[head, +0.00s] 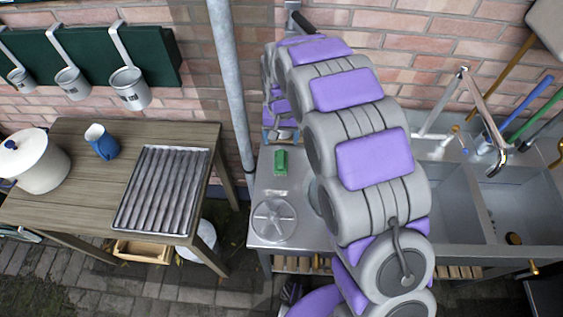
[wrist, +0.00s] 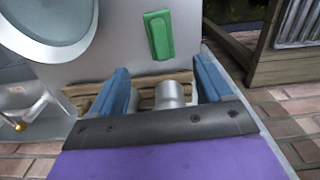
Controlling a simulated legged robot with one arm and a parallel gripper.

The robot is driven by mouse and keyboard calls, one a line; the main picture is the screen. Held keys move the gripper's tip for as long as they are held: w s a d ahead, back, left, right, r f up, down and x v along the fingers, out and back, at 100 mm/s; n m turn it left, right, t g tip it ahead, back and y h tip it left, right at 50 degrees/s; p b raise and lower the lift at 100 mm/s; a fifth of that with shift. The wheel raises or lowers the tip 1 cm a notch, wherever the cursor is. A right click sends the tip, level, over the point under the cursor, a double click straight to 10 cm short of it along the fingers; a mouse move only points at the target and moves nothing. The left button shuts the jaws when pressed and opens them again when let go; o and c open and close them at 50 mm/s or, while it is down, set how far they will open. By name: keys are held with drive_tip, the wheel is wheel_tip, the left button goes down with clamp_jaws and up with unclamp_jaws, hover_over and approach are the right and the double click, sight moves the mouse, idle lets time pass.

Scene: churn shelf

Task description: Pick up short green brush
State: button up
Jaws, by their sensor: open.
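The short green brush (head: 281,162) lies on the steel counter (head: 262,186), left of the sink, near the counter's left edge. In the wrist view, the green brush (wrist: 159,36) shows its block-like top, standing lengthwise in the picture. My gripper (wrist: 161,66) has its two blue fingers spread apart with nothing between them.
A round spoked metal disc (head: 272,220) lies on the counter in front of the brush. A vertical pipe (head: 231,90) stands close to the counter's left edge. The wooden table (head: 75,205) at left holds a ridged metal tray (head: 140,215), blue jug (head: 101,142) and white pot (head: 42,165).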

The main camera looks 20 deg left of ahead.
hover_over(281, 156)
drive_tip(key=f, duration=0.5)
drive_tip(key=shift+a+b, duration=0.3)
drive_tip(key=shift+b, duration=0.1)
drive_tip(key=shift+s+d+f, duration=0.1)
drive_tip(key=shift+d+f, duration=0.25)
drive_tip(key=shift+f, duration=0.45)
wheel_tip(281, 156, down, 4)
drive_tip(key=shift+r+b, duration=0.2)
drive_tip(key=shift+b, duration=0.5)
drive_tip(key=shift+a+f, duration=0.2)
drive_tip(key=shift+f, duration=0.3)
drive_tip(key=shift+d+r, duration=0.1)
drive_tip(key=shift+d, duration=0.15)
drive_tip(key=c, duration=0.6)
drive_tip(key=shift+a, duration=0.15)
drive_tip(key=c, duration=0.6)
drive_tip(key=shift+r, duration=0.1)
